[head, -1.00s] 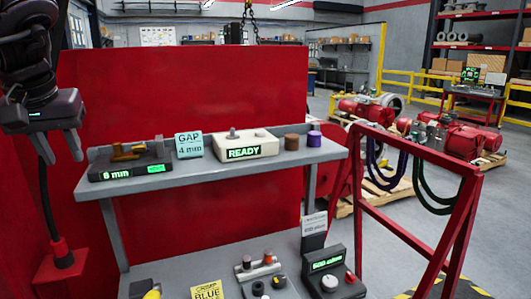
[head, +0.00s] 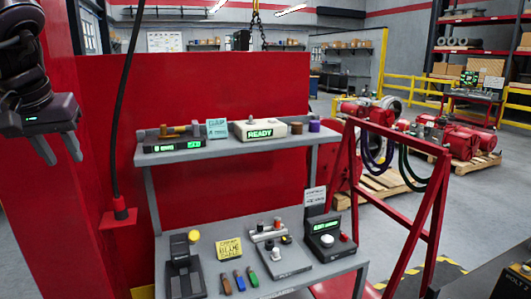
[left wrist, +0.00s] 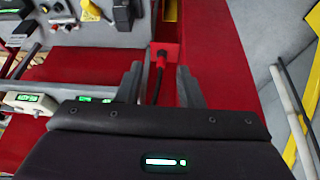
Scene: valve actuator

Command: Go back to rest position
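My left gripper (head: 57,149) hangs at the upper left in the head view, fingers pointing down, in front of the red wall. Its two fingers are apart with nothing held. In the left wrist view the gripper (left wrist: 160,85) also shows open. A black cable and its red base (left wrist: 165,52) appear beyond the gap between the fingers, not gripped. My right gripper is not in view.
A grey two-tier bench stands ahead: its upper shelf (head: 223,147) holds gauges and a READY box (head: 259,130), its lower shelf holds tools and controls. A red frame (head: 436,200) stands right. A black cable (head: 119,100) hangs beside the left arm.

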